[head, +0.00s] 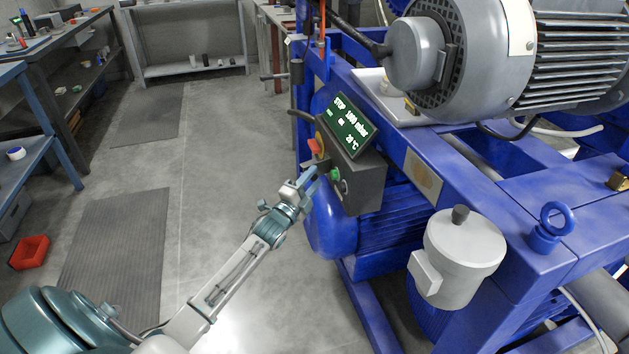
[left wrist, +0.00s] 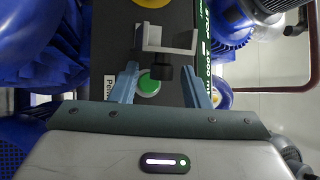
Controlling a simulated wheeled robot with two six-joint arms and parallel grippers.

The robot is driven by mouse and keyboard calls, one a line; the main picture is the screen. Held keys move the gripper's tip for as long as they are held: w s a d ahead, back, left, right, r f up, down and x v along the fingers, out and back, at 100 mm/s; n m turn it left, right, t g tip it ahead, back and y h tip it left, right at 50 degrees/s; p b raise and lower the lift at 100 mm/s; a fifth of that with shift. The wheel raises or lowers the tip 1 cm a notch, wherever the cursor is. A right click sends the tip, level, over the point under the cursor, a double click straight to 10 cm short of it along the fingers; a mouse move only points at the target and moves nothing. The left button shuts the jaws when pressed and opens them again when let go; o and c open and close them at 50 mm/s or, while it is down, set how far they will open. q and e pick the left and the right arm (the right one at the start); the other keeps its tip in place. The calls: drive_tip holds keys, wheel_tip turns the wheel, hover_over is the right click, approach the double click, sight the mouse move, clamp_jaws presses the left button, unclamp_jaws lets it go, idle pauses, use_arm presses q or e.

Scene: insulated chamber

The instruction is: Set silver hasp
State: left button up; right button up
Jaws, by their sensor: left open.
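In the left wrist view a silver U-shaped bracket, which looks like the hasp (left wrist: 178,48), stands out from the dark face of a control box. In the head view my left gripper (head: 311,178) is close in front of the control box (head: 364,186). The hasp is hard to make out there. My right gripper is not in view.
The box carries a green display (head: 350,124) and a red part (head: 314,146). It is mounted on a blue machine frame (head: 500,215) with a large grey motor (head: 470,65) above. The grey floor (head: 215,190) to the left is open; a red bin (head: 30,252) lies far left.

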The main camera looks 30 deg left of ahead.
use_arm(q)
drive_tip(key=shift+w+r, duration=0.2)
drive_tip(key=shift+w, duration=0.5)
clamp_jaws()
